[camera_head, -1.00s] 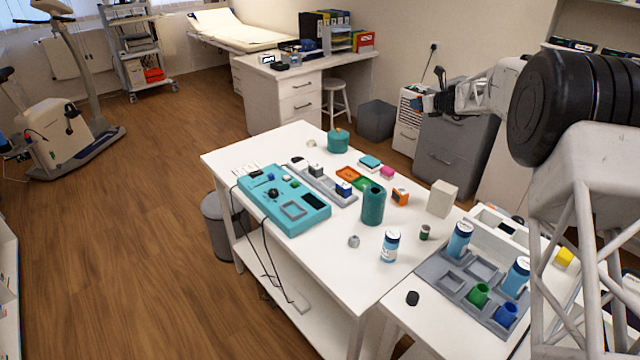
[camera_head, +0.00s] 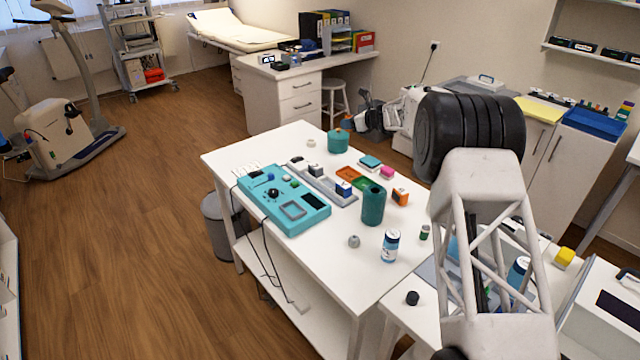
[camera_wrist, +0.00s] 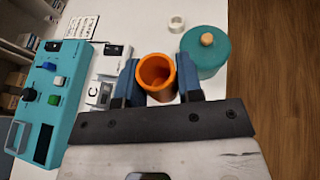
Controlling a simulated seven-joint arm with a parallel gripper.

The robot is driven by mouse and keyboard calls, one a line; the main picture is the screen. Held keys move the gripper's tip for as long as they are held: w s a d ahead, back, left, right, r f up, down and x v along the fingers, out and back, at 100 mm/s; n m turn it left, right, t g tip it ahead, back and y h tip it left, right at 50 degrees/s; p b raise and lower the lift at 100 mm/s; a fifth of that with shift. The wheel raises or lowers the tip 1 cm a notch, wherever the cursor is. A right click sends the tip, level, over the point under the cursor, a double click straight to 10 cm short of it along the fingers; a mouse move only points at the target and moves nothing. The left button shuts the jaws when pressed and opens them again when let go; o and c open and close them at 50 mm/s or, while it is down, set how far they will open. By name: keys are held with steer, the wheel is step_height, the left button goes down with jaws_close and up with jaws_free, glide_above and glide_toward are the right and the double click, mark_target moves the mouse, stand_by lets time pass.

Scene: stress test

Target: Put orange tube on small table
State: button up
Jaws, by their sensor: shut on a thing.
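My gripper (camera_wrist: 157,82) is shut on an orange tube (camera_wrist: 156,74), with one dark blue finger on each side and the tube's open mouth facing the wrist camera. In the head view my gripper (camera_head: 358,112) is small and dark beyond the far end of a white table (camera_head: 285,146), and a bit of orange (camera_head: 347,123) shows at it. In the wrist view the held tube appears above the tabletop, left of a teal lidded pot (camera_wrist: 205,58). A lower white table (camera_head: 395,320) stands at the front right, partly hidden by my arm.
A teal console (camera_head: 285,200) with cables, a teal cylinder (camera_head: 373,205), a white-and-blue bottle (camera_head: 390,246) and small blocks stand on the white table. A white ring (camera_wrist: 177,23) lies near the pot. The lower table bears a grey tray (camera_head: 428,272), mostly behind my arm.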

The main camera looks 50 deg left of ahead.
steer(key=s+a+f+n+g, duration=0.1)
steer(key=s+a+f+g, duration=0.1)
steer(key=s+a+f, duration=0.3)
steer(key=shift+s+a+n+h, duration=0.4)
steer(key=shift+s+a, duration=0.15)
steer(key=shift+s, duration=0.65)
glide_above(323, 164)
steer(key=shift+f, duration=3.1)
steer(key=shift+f, duration=1.9)
steer(key=shift+f, duration=0.45)
